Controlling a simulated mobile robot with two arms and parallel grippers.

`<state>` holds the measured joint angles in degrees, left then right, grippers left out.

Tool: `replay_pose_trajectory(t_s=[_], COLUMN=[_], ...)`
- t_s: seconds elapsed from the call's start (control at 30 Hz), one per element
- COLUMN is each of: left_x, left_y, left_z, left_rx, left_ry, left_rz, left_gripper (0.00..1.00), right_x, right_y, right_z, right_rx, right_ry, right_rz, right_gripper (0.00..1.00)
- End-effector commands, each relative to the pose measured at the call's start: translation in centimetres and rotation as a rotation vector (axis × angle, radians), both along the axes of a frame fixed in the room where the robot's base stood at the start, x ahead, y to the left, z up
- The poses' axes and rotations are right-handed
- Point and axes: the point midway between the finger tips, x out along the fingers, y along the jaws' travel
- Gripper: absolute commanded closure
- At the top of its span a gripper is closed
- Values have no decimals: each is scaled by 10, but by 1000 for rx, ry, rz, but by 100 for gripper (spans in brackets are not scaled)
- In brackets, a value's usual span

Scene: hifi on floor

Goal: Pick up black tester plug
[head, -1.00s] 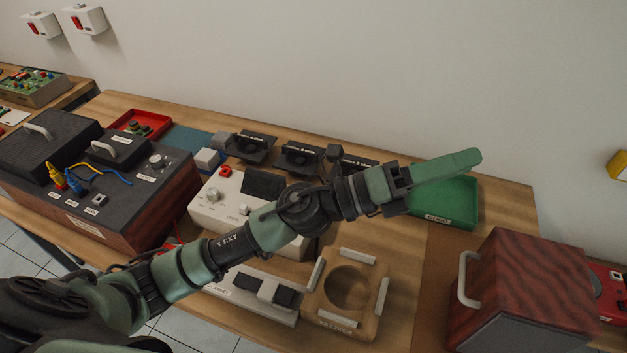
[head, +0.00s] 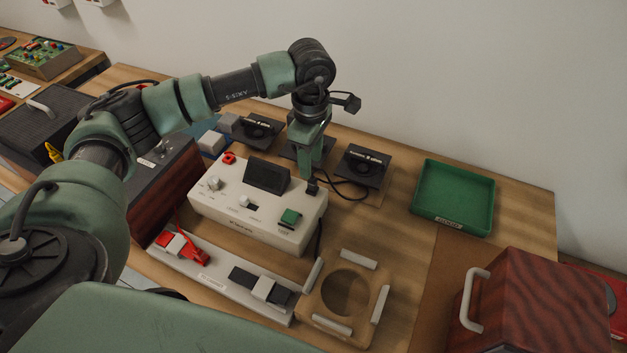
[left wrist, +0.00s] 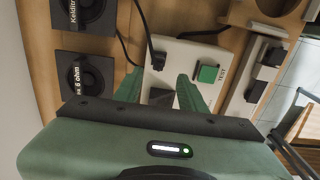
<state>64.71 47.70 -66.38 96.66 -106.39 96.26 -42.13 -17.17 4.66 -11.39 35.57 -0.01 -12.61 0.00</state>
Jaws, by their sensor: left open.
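The black tester plug (head: 311,186) sits at the back right corner of the white tester box (head: 232,204), with a black cable running from it. It also shows in the left wrist view (left wrist: 157,57), just beyond the fingertips. My left gripper (head: 306,168) points down over the back of the box, beside and slightly above the plug. In the left wrist view its two green fingers (left wrist: 160,77) are spread apart with nothing between their tips. Contact with the plug cannot be made out. My right gripper is not in view.
Black speaker units (head: 362,165) stand behind the box. A green tray (head: 453,196) is at the back right. In front are a pale strip with red and black parts (head: 222,272) and a wooden ring holder (head: 347,293). A wood-grained box (head: 540,300) stands front right.

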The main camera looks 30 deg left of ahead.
Motion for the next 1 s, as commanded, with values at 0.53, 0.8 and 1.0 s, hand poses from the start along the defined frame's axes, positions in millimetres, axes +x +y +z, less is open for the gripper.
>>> replay_pose_trajectory(t_s=[0.53,0.8,1.0], left_x=[3,3,3], left_y=[-2,-2,-2], left_z=[-60,-60,-59], left_rx=[-5,-5,-5], left_ry=[0,0,0], left_rz=[0,0,0], left_gripper=[59,90,100], right_x=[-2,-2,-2], right_y=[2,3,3], right_z=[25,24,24], right_rx=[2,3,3], right_ry=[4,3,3], right_rz=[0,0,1], right_gripper=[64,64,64])
